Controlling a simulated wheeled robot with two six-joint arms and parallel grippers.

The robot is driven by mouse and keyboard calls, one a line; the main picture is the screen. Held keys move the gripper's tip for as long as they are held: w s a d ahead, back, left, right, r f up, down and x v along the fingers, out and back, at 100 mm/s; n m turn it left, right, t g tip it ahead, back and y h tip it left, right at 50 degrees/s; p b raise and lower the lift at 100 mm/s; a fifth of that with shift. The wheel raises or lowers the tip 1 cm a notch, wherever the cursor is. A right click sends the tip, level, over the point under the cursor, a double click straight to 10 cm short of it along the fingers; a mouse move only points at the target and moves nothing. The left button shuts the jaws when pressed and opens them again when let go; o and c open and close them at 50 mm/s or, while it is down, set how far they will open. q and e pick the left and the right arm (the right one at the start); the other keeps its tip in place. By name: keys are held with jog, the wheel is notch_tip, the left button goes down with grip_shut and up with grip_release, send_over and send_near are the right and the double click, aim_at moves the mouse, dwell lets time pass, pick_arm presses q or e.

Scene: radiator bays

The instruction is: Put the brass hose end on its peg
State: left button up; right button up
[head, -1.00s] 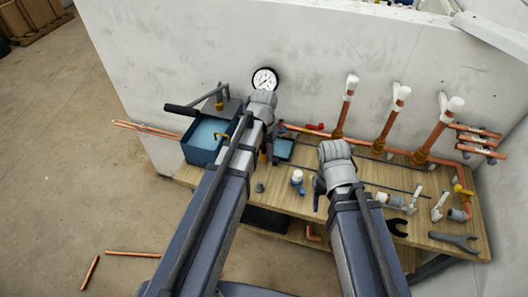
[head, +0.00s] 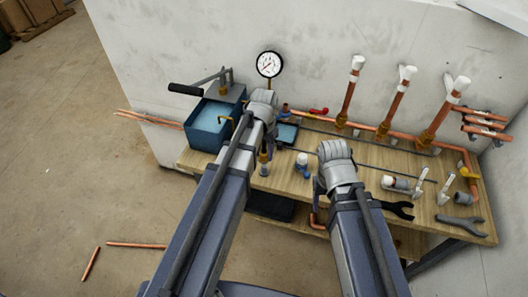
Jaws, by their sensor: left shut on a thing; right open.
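My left gripper (head: 268,146) is over the front left part of the bench, mostly hidden behind its own wrist. It is shut on a small brass piece, which looks like the brass hose end (head: 264,158) and shows just below the fingers. A brass hook-like piece (head: 233,119) stands at the right rim of the blue tank (head: 205,137); I cannot tell whether it is the peg. The held piece is apart from it, to its lower right. My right gripper (head: 318,187) is open and empty near the bench's front edge, its fingers partly hidden.
A pressure gauge (head: 270,65) stands behind my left wrist. Copper risers with white caps (head: 358,63) line the wall. A white-and-blue valve (head: 302,163) stands between my grippers. Fittings and a dark wrench (head: 462,224) lie at the bench's right. Copper pipes stick out left of the tank.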

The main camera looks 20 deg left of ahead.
aim_at(264, 166)
pick_arm(q)
jog(key=shift+f+b, duration=2.25)
jog(key=shift+f, duration=0.2)
jog(key=shift+f+b, duration=0.95)
jog(key=o, duration=1.1)
jog(key=shift+o, duration=0.2)
jog(key=shift+r, duration=0.1)
notch_tip(264, 166, up, 8)
jog(key=p, duration=0.8)
jog(key=s+d+m+y, duration=0.1)
jog(key=s+d, duration=0.9)
jog(key=s, duration=0.4)
jog(key=shift+s+d, duration=0.2)
jog(key=shift+d, duration=0.2)
